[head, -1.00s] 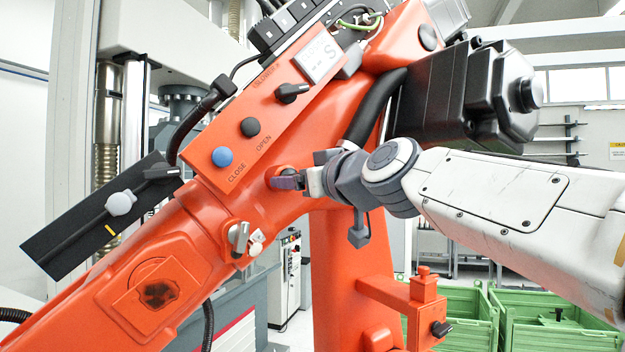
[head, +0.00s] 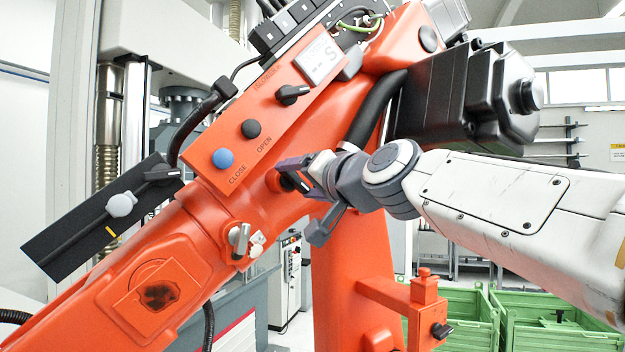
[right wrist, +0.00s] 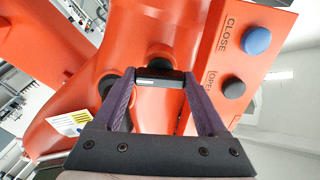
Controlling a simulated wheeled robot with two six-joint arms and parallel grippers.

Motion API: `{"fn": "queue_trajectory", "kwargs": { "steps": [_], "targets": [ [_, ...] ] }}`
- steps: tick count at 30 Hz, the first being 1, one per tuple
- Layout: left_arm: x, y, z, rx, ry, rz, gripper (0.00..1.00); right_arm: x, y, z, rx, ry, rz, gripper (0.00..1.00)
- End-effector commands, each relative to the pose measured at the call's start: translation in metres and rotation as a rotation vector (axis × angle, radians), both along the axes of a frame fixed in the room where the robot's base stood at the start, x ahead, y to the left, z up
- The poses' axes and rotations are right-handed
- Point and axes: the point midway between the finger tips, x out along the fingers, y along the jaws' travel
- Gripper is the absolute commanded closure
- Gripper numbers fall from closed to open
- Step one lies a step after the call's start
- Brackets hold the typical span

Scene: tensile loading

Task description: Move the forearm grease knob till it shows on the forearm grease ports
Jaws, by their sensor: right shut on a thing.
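The orange robot arm (head: 160,235) crosses the head view. My right gripper (head: 290,182) is at its orange side, below the OPEN and CLOSE buttons. In the right wrist view, my right gripper (right wrist: 160,78) has its two fingertips on either side of a small dark knob (right wrist: 158,74) with a pale line on it, and is shut on it. In the head view the fingers mostly hide this knob. I see no label naming it or the grease ports, and cannot tell which marking it points to. My left gripper is not in view.
A blue button (head: 222,158) and a black button (head: 251,128) sit just above my right gripper. A silver knob (head: 239,238) is on the arm to the lower left. A black hose (head: 372,110) runs close above my wrist. Green crates (head: 470,312) stand at the lower right.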

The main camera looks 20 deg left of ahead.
Motion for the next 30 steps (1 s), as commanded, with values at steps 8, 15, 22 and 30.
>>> {"fn": "queue_trajectory", "kwargs": {
  "steps": [8,15,22,30],
  "targets": [
    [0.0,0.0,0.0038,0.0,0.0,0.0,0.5,0.0001,-0.0004,0.0005,0.14,0.157,-0.001,0.81],
    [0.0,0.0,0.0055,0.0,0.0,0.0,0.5,0.0001,-0.0005,0.0004,0.216,0.239,-0.001,0.81],
    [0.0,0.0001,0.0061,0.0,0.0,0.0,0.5,0.0002,-0.0005,0.0001,0.247,0.274,-0.002,0.81],
    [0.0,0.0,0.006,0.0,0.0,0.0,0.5,0.0003,-0.0005,-0.0001,0.251,0.28,-0.002,0.81]
  ]
}}
